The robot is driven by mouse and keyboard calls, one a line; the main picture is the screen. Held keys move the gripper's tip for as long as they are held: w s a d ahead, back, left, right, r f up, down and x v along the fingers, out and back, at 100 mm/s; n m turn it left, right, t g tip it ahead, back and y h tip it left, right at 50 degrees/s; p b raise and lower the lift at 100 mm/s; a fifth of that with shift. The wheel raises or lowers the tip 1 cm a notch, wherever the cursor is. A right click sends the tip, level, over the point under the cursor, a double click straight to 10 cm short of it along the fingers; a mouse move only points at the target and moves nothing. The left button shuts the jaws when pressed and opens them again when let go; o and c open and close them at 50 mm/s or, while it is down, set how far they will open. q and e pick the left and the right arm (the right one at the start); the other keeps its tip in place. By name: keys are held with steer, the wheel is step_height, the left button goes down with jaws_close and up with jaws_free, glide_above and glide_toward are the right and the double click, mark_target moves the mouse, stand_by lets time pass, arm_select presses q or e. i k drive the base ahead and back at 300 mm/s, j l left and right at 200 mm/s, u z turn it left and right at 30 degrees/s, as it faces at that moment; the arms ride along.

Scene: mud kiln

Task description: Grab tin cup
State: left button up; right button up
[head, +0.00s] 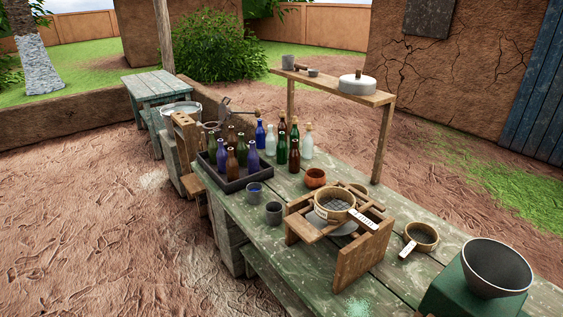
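Two small grey metal cups stand on the green wooden table: one cup (254,193) with something blue inside, just in front of the bottle tray, and a darker cup (273,213) nearer the front edge. A third grey cup (288,62) stands at the left end of the raised shelf. I cannot tell which of these is the tin cup. Neither of my grippers shows in the head view.
A dark tray (233,184) of bottles stands left on the table (285,262). A clay bowl (315,178), wooden frame with sieve (334,205), second sieve (420,237) and large metal bowl (497,268) crowd the right. The shelf (330,85) holds a lidded pot (358,85).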

mark_target(273, 209)
steer(key=i+j+z, duration=0.1)
steer(key=j, duration=0.25)
steer(key=i+j, duration=0.3)
steer(key=i+j+z, duration=0.15)
steer(key=j, duration=0.25)
steer(key=i+j+z, duration=0.1)
steer(key=j, duration=0.25)
steer(key=i+j+z, duration=0.1)
steer(key=i+j, duration=0.15)
steer(key=j, duration=0.15)
steer(key=i+j, duration=0.15)
steer(key=j, duration=0.25)
steer(key=i+j+z, duration=0.15)
steer(key=j, duration=0.25)
